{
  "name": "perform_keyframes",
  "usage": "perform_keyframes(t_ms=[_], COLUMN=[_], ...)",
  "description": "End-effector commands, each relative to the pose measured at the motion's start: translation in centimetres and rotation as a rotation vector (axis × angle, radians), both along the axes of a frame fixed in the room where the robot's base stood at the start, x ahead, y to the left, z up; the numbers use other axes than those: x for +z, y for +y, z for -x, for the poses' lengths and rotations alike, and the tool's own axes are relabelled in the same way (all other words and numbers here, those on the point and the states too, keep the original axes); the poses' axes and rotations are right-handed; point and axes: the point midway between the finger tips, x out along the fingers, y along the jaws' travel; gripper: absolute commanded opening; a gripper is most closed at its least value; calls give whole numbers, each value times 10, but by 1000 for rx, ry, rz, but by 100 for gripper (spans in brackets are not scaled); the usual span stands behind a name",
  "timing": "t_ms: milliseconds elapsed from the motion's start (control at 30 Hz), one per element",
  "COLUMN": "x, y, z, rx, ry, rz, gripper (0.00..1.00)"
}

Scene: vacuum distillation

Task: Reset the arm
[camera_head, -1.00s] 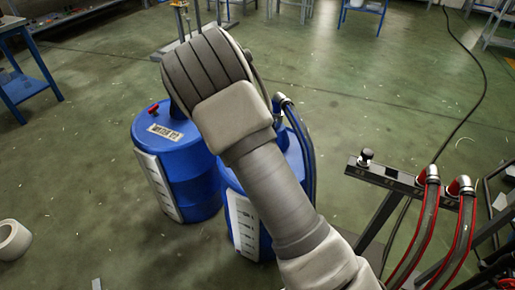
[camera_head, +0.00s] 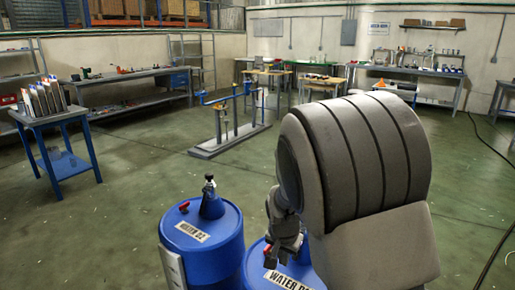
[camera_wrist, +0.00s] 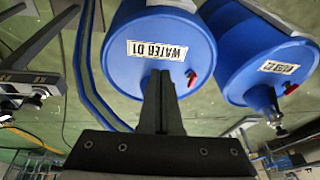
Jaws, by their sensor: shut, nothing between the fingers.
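My arm (camera_head: 365,165) is raised in front of the head view, and its large grey joint hides much of the right side. My gripper (camera_head: 283,245) shows partly behind that joint, over the nearer blue drum (camera_head: 262,272). In the wrist view my gripper's dark fingers (camera_wrist: 161,75) are together with nothing between them. They lie in front of the drum labelled "WATER D1" (camera_wrist: 190,20), which appears upside down. I cannot tell whether they touch it.
A second blue drum (camera_head: 203,240) stands to the left, with a red valve and a dark fitting on top. A blue side table (camera_head: 57,120), a workbench (camera_head: 135,75) and a pipe stand (camera_head: 232,120) are farther off across open floor.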

Motion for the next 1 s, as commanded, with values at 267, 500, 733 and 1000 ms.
perform_keyframes(t_ms=[267,500,733,1000], x=[81,134,169,185], y=[-22,-40,-55,-67], z=[53,109,168,228], rx=[117,241,360,465], ry=[-26,-73,-127,-169], rz=[-69,-68,-14,91], gripper=[0,0,0,0])
